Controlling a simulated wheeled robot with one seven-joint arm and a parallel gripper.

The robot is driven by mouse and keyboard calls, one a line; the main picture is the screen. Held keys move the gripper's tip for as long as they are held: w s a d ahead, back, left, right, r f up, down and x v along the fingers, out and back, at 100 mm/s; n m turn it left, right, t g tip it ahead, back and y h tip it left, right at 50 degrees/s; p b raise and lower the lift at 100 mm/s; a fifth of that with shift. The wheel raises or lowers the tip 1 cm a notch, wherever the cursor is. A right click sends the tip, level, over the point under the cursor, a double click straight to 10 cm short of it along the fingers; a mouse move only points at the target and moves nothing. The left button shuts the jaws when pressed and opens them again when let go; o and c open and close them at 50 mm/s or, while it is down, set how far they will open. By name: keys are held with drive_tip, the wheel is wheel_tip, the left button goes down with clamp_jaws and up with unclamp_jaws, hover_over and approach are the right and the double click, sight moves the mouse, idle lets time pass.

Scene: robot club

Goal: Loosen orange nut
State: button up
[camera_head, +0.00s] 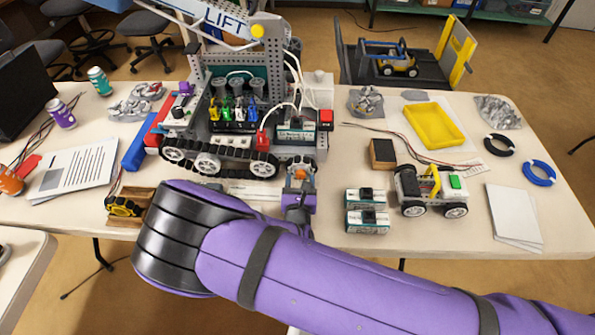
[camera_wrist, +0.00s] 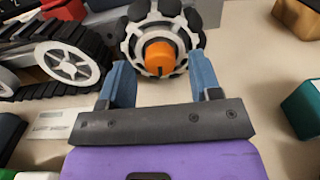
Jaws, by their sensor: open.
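The orange nut (camera_wrist: 160,56) sits at the hub of a grey and black roller wheel (camera_wrist: 133,44), shown in the wrist view. In the head view the nut (camera_head: 300,174) shows small at the front right of the tracked robot (camera_head: 222,150). My gripper (camera_wrist: 159,78) is open, with one blue finger on each side of the nut in the picture. The fingertips reach toward the wheel. I cannot tell whether they touch the nut or how deep they reach. In the head view my gripper (camera_head: 299,192) is just in front of the wheel, partly hiding it.
A black track with a white wheel (camera_wrist: 67,62) lies left of my gripper. Two teal and white boxes (camera_head: 366,221) and a small white vehicle (camera_head: 432,192) stand to the right on the white table (camera_head: 470,235). A yellow tray (camera_head: 433,126) lies farther back.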

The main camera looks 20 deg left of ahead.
drive_tip(key=shift+w, duration=0.4)
drive_tip(key=shift+c, duration=0.2)
drive_tip(key=c, duration=0.9)
